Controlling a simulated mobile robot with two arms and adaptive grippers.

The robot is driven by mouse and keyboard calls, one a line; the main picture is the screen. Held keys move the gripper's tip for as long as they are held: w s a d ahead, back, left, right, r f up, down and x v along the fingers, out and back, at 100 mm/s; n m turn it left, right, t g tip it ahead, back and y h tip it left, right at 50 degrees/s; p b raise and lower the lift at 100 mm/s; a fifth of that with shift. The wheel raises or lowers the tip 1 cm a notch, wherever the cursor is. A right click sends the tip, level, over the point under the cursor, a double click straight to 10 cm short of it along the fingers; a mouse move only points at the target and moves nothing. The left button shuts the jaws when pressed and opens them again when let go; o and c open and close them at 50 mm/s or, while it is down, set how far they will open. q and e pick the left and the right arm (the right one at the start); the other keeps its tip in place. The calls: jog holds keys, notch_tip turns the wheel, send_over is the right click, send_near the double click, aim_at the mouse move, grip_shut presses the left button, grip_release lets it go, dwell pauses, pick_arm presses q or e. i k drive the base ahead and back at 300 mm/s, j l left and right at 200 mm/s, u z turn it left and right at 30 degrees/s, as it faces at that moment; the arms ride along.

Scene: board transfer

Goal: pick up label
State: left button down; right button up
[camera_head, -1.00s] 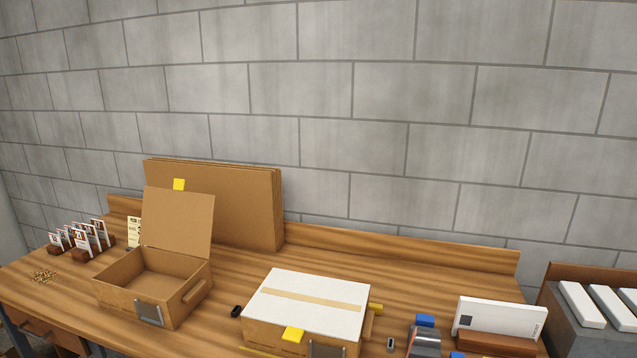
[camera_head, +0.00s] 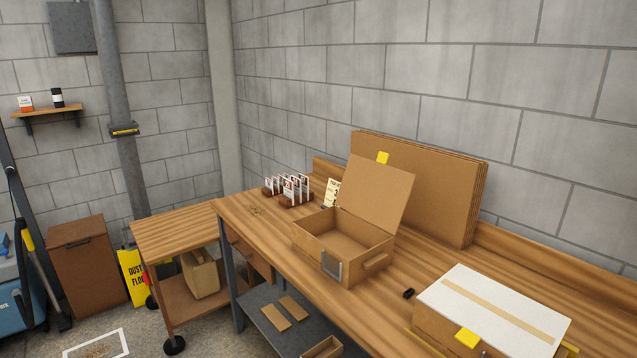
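Several small white labels with dark and red print (camera_head: 295,187) stand upright in brown wooden holders (camera_head: 292,198) at the far left end of the workbench. Their print is too small to read. An open, empty cardboard box (camera_head: 322,262) with its lid raised stands just right of them. A closed box with a white top and a tan tape strip (camera_head: 497,303) sits at the right front. Neither of my grippers shows in the head view.
The wooden workbench (camera_head: 460,258) runs along a block wall. Flat cardboard sheets (camera_head: 450,195) lean against the wall behind the open box. A wooden cart (camera_head: 175,232) stands at the bench's left end. A yellow floor sign (camera_head: 133,278) and a brown bin (camera_head: 88,262) are farther left.

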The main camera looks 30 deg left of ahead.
aim_at(269, 182)
jog(key=u, duration=1.3)
jog(key=z, duration=1.4)
jog(key=u, duration=1.4)
jog(key=i+j, duration=0.45)
jog(key=i+j+z, duration=0.15)
jog(key=i+j, duration=0.35)
jog(key=j, duration=0.2)
